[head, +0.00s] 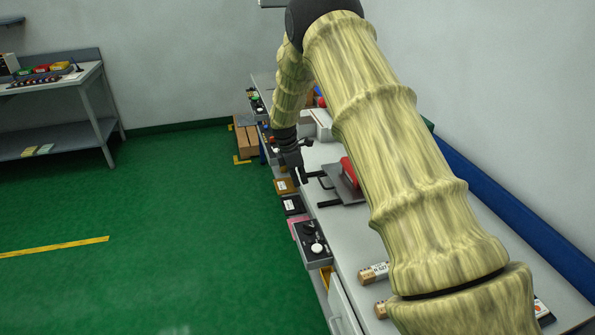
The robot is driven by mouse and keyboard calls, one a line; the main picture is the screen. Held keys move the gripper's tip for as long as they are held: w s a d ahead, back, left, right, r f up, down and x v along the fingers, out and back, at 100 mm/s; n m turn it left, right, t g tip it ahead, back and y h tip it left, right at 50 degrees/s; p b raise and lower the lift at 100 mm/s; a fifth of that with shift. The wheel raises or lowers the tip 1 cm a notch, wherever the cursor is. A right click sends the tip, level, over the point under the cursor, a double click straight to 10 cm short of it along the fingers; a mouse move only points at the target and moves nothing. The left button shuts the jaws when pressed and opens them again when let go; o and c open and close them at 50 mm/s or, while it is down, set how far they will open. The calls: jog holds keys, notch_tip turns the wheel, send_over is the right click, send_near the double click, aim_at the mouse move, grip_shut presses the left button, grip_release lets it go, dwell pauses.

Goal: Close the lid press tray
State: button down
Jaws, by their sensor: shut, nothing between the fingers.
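The tray that looks like the lid press tray (343,188) is a flat grey plate on the grey bench, with a red part (348,168) above it. Dark bars stick out from its left side toward the bench's front edge. It seems pulled out, but my arm hides its right part and whatever stands behind it. My gripper (302,179) is black, points down and is shut and empty. It is just left of the tray, close to the upper dark bar (317,174). I cannot tell whether they touch.
The bench (464,220) runs along the wall. A black control box (311,245) with a white knob hangs on its front. Small labelled boxes (374,273) lie near the front edge. Brown boxes (247,142) stand on the floor behind. The green floor at left is clear.

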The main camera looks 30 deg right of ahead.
jog(key=d+f+p, duration=0.1)
jog(key=d+f, duration=0.1)
jog(key=s+d+f+p, duration=0.1)
jog(key=d+f+p, duration=0.1)
jog(key=shift+s+d, duration=0.15)
jog(key=shift+d, duration=0.25)
jog(key=shift+d, duration=0.1)
dwell(0.3)
